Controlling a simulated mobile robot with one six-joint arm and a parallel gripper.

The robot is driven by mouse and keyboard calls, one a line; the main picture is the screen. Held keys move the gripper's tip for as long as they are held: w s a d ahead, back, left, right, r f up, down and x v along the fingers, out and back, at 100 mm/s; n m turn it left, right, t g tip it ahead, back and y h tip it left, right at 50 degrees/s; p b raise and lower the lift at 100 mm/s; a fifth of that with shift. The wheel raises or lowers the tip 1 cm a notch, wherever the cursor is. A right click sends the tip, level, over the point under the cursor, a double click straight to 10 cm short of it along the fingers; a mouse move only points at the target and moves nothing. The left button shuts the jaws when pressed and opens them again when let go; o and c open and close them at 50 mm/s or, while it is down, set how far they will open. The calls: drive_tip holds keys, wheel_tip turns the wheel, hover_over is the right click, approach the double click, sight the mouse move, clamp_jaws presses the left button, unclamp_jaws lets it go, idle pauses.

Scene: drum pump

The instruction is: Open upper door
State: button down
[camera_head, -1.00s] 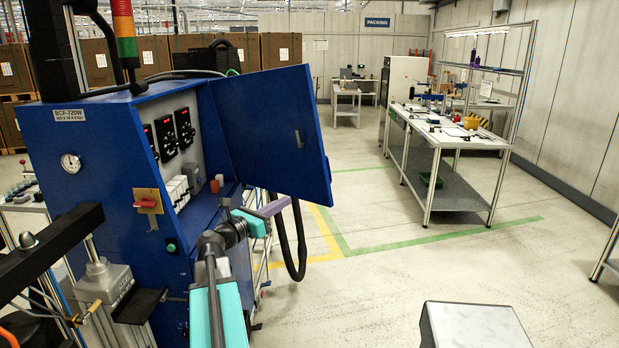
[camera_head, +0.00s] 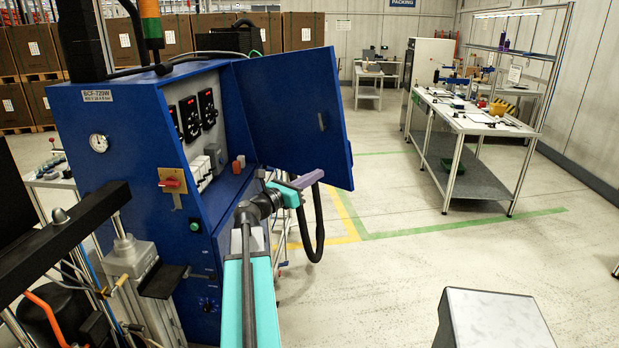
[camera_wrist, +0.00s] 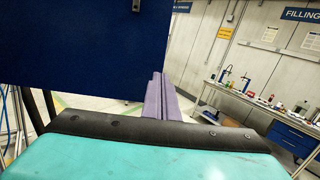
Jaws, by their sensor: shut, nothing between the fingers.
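The upper door (camera_head: 290,105) is a dark blue panel on the blue cabinet (camera_head: 140,150). It stands swung wide open, its free edge to the right, and the switches inside show. My gripper (camera_head: 318,177), with purple fingers, is shut and empty. In the head view it is in front of the door's lower part, near the bottom right corner. In the wrist view the door (camera_wrist: 85,45) fills the upper left, and the fingers (camera_wrist: 158,95) point up beside its lower right corner. I cannot tell whether they touch it.
A grey-topped block (camera_head: 495,318) is at the front right. A workbench (camera_head: 470,125) with tools stands at the back right. The floor between cabinet and workbench is mostly clear.

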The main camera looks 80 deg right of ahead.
drive_tip(key=p, duration=0.3)
approach(344, 159)
drive_tip(key=x, duration=0.4)
drive_tip(key=shift+s+d+r, duration=0.15)
drive_tip(key=shift+x, duration=1)
drive_tip(key=shift+d, duration=0.1)
